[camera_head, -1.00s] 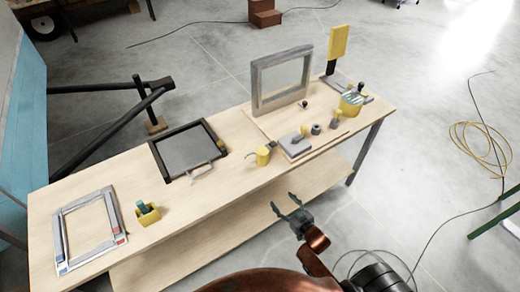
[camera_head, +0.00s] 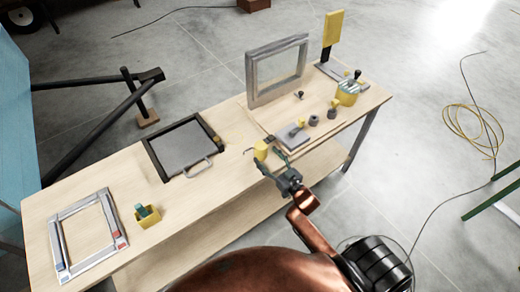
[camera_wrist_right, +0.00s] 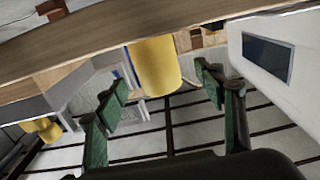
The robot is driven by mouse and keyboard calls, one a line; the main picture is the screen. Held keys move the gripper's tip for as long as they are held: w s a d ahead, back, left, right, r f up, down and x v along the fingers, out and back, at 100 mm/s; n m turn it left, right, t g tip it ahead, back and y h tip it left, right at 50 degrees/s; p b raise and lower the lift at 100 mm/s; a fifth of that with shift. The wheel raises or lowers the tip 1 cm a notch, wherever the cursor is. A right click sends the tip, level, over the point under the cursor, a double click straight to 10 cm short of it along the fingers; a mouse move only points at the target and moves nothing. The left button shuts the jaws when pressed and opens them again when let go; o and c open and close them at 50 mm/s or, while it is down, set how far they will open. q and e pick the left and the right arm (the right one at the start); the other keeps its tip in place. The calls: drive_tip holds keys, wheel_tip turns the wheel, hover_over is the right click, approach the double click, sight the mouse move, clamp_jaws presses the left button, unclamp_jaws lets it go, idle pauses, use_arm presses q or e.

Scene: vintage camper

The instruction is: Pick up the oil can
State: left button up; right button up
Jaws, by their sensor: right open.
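The oil can (camera_head: 261,150) is a small yellow can with a thin dark spout pointing left. It stands at the front edge of the workbench, near its middle. My right gripper (camera_head: 271,162) is at that edge, right by the can, with its fingers spread. In the right wrist view the yellow can (camera_wrist_right: 154,65) shows between the two green fingers of the gripper (camera_wrist_right: 158,86), with space on both sides. I cannot tell whether the fingertips reach past the can. The lower part of the can is partly hidden by the gripper in the head view. My left gripper is out of view.
The wooden workbench (camera_head: 215,185) holds a black-framed tray (camera_head: 182,147) left of the can. A grey block (camera_head: 292,137) and small knobs lie to its right, with an upright grey frame (camera_head: 276,70) behind. A yellow box (camera_head: 147,216) and flat frame (camera_head: 88,235) lie at left.

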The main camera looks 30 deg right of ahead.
sight(261, 148)
drive_tip(key=w, duration=0.4)
drive_tip(key=shift+w, duration=0.3)
drive_tip(key=shift+w+a, duration=0.1)
drive_tip(key=shift+w, duration=0.2)
drive_tip(key=shift+c, duration=0.7)
drive_tip(key=c, duration=1.1)
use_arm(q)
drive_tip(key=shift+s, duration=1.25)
use_arm(e)
drive_tip(key=shift+c, duration=0.4)
drive_tip(key=shift+r, duration=0.15)
